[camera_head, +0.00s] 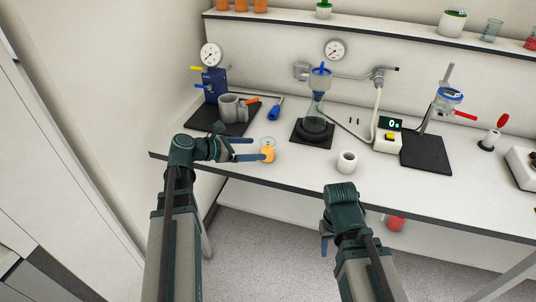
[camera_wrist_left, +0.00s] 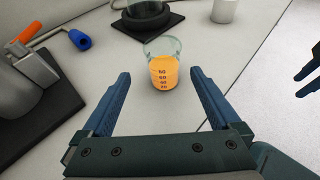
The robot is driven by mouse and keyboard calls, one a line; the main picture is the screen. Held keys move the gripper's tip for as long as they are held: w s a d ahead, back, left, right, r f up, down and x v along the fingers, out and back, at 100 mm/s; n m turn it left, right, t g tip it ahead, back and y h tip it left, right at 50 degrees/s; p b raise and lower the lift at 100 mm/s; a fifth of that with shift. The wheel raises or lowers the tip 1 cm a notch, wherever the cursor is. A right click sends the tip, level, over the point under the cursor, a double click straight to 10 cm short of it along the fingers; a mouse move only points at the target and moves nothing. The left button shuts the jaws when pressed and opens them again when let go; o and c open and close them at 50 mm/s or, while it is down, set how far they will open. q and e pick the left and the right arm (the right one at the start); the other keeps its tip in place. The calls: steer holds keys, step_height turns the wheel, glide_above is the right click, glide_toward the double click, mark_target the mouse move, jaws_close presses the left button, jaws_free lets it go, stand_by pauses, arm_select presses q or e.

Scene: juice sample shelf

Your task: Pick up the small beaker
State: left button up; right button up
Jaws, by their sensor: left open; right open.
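The small beaker (camera_head: 268,153) stands upright on the bench near its front edge, part filled with orange liquid. In the left wrist view the beaker (camera_wrist_left: 163,69) has printed markings and a clear rim, and stands just beyond the fingertips, roughly centred between them. My left gripper (camera_head: 252,149) is open, with its fingers pointing at the beaker; in the left wrist view the left gripper (camera_wrist_left: 158,74) is empty. My right gripper (camera_head: 324,243) hangs low in front of the bench, away from the beaker, and its fingers are mostly hidden in the head view.
A white cup (camera_head: 347,162) stands right of the beaker. Behind are a flask (camera_head: 314,122) on a dark mat, a blue-handled tool (camera_head: 274,112) and a grey device (camera_head: 229,107) on a black base. The bench around the beaker is clear.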

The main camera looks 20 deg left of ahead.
arm_select(q)
steer(key=shift+b+x, duration=0.4)
steer(key=shift+x, duration=1.45)
steer(key=b+x, duration=0.2)
steer(key=x, duration=0.3)
steer(key=shift+s+d, duration=0.1)
steer(key=shift+d, duration=0.25)
steer(key=shift+r, duration=0.1)
steer(key=c, duration=1.5)
steer(key=shift+c, duration=0.2)
steer(key=shift+r+p, duration=0.35)
steer(key=shift+p, duration=0.05)
